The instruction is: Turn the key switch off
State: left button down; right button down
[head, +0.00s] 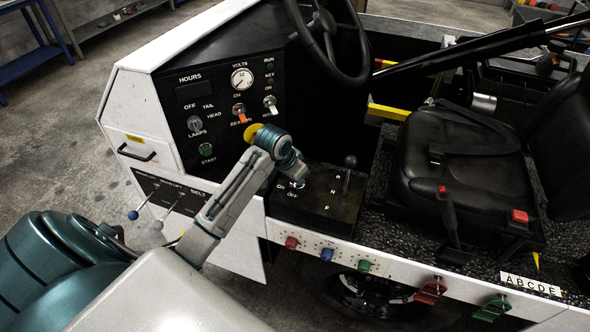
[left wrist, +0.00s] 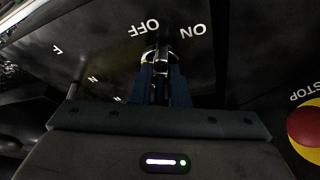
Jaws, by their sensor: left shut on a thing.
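The key switch (left wrist: 163,56) sits on the black console top, between the ON and OFF labels. In the left wrist view only a bit of its metal shows between the fingers, so which way the key points is hard to tell. My left gripper (head: 297,182) comes down over the switch in the head view and hides most of it. In the left wrist view its dark fingers (left wrist: 161,68) are shut on the key. My right gripper is not in view.
A shift lever (head: 348,170) stands just right of the switch. A red stop button on yellow (left wrist: 304,130) is near my left wrist. The dash panel (head: 222,110) with knobs and switches rises behind, below the steering wheel (head: 325,40). A black seat (head: 460,175) is at right.

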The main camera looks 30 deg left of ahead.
pick_arm(q)
jog(key=shift+w+d+r+n+y+p, duration=0.1)
jog(key=shift+r+n+y+p, duration=0.15)
jog(key=shift+n+p, duration=0.8)
jog(key=shift+d+r+n+y+p, duration=0.1)
jog(key=shift+n+y+p, duration=0.4)
jog(key=shift+p, duration=0.8)
jog(key=shift+n+p, duration=0.65)
jog(key=shift+f+n+y+p, duration=0.15)
jog(key=shift+n+y+p, duration=0.1)
jog(key=shift+n+p, duration=0.1)
jog(key=c, duration=1.5)
grip_release()
jog(key=shift+o, duration=0.6)
jog(key=shift+f, duration=0.1)
